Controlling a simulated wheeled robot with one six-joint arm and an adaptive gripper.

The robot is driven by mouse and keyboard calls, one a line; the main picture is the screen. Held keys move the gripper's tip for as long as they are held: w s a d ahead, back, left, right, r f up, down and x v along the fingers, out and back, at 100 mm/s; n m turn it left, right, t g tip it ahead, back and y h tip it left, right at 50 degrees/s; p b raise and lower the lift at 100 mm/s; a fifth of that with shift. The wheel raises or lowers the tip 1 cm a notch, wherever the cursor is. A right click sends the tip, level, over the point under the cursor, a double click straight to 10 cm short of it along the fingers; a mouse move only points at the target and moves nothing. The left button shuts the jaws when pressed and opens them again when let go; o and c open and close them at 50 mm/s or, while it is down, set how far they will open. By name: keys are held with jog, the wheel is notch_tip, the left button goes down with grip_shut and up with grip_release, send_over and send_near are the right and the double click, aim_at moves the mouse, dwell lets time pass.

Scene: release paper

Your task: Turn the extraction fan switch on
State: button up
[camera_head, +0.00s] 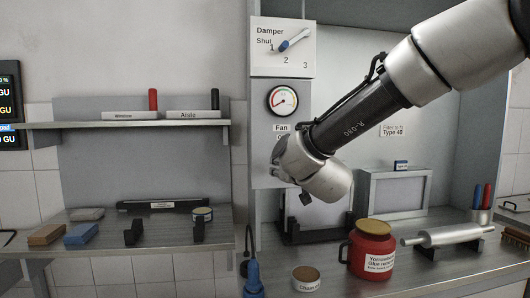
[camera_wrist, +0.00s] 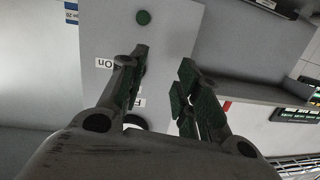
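The grey fan panel (camera_head: 293,91) stands upright at the middle of the head view, with a "Fan" label (camera_head: 281,128) under a round gauge (camera_head: 282,101). My gripper (camera_head: 281,168) is in front of the panel just below that label and hides the switch area. In the wrist view the panel (camera_wrist: 170,40) appears upside down, with an "On" label (camera_wrist: 106,64) and a green round part (camera_wrist: 143,17). My gripper (camera_wrist: 163,70) is open there, its fingers apart over the panel. The switch lever itself cannot be made out; contact is unclear.
A damper dial (camera_head: 283,45) is above the gauge. A shelf (camera_head: 130,125) is to the left. Below right, a red glue pot (camera_head: 371,252), a rolling pin (camera_head: 441,237) and a tin (camera_head: 306,278) stand on the bench. A blue-handled tool (camera_head: 253,278) is below the panel.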

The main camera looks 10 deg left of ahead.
jog(key=w+r+t+h, duration=0.1)
jog(key=w+r+t, duration=0.1)
jog(key=w, duration=0.6)
jog(key=shift+w+r, duration=0.2)
jog(key=shift+r, duration=0.25)
jog(key=shift+d, duration=0.1)
grip_shut()
jog(key=shift+r, duration=0.1)
